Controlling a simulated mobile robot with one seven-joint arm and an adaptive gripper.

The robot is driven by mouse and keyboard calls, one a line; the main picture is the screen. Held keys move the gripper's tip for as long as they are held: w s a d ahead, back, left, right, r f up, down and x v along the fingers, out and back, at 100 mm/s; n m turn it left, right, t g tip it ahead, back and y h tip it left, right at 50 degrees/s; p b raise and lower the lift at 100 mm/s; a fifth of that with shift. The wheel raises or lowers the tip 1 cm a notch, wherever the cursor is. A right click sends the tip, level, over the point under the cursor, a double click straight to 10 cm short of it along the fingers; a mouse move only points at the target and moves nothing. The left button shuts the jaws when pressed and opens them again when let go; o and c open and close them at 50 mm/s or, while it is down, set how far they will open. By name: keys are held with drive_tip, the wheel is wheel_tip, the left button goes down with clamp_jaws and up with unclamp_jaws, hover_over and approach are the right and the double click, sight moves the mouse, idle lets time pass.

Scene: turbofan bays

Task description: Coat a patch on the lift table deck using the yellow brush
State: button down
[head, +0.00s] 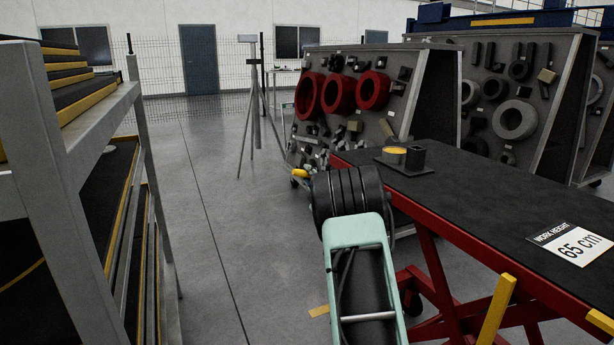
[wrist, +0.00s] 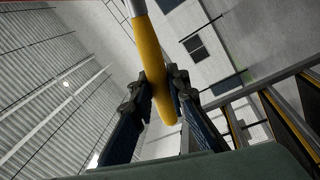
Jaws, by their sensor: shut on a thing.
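The yellow brush (wrist: 149,45) is between the two fingers of my gripper (wrist: 160,80) in the wrist view. The fingers are shut on its yellow handle; a pale metal part shows at the top edge, and the bristles are out of view. In the head view a short yellow piece, probably the handle end (head: 300,174), shows just left of my arm, which hides the gripper. The lift table deck (head: 480,195) is black with a red frame, at the right. A tray (head: 405,170) on its far end holds a round pot with yellow content (head: 394,157) and a dark square holder (head: 415,159).
A work-height sign (head: 575,243) lies on the near part of the deck. Parts boards with red rings (head: 339,94) and grey rings (head: 514,119) stand behind the table. A shelf rack (head: 140,150) is at left. A tripod (head: 253,100) stands beyond clear floor.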

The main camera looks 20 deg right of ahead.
drive_tip(key=shift+s, duration=3.6)
drive_tip(key=shift+w, duration=3.75)
drive_tip(key=a, duration=0.6)
drive_tip(key=shift+s+a, duration=0.1)
drive_tip(key=shift+a, duration=1.45)
